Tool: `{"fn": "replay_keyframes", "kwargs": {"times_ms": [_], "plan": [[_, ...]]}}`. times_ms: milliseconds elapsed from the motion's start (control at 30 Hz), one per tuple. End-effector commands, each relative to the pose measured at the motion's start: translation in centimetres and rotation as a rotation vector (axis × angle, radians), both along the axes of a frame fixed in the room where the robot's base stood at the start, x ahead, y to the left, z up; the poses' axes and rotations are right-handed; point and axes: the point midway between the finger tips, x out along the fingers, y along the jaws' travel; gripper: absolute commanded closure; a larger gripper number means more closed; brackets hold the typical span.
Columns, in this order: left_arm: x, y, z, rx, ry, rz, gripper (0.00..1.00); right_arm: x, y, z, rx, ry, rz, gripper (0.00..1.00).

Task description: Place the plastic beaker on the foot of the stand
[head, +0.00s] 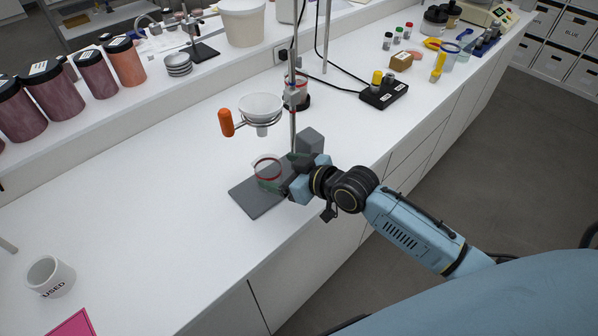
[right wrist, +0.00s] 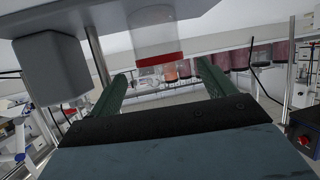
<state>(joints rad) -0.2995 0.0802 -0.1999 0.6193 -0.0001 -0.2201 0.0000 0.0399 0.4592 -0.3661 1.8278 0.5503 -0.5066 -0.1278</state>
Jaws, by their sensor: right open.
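The right wrist view appears upside down. In it the beaker (right wrist: 152,38) touches the foot (right wrist: 190,9), and gaps show between it and both fingers (right wrist: 163,85). My left gripper is not in view.
The stand's rod (head: 293,110) and a grey block (head: 310,140) stand close by my right gripper. An orange knob (head: 226,122) sticks out left of the funnel. A white mug marked USED (head: 50,277) is at front left. The counter between is clear.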

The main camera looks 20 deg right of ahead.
Motion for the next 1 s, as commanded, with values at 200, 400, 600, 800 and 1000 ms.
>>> {"fn": "replay_keyframes", "kwargs": {"times_ms": [200,400,600,800,1000], "plan": [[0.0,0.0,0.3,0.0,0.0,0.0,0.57,-3.3,-1.8,1.5,-0.002,0.0,-0.001,0.18],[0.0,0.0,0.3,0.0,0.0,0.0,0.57,-4.6,-2.5,2.1,0.0,0.0,0.0,0.18],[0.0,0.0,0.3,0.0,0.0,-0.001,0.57,-4.7,-2.6,2.2,0.0,-0.001,-0.001,0.18],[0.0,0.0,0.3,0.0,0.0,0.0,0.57,-4.7,-2.5,2.2,0.0,-0.001,0.0,0.18],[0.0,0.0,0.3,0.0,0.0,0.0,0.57,-4.6,-2.5,2.2,0.0,-0.001,0.0,0.18]]}}
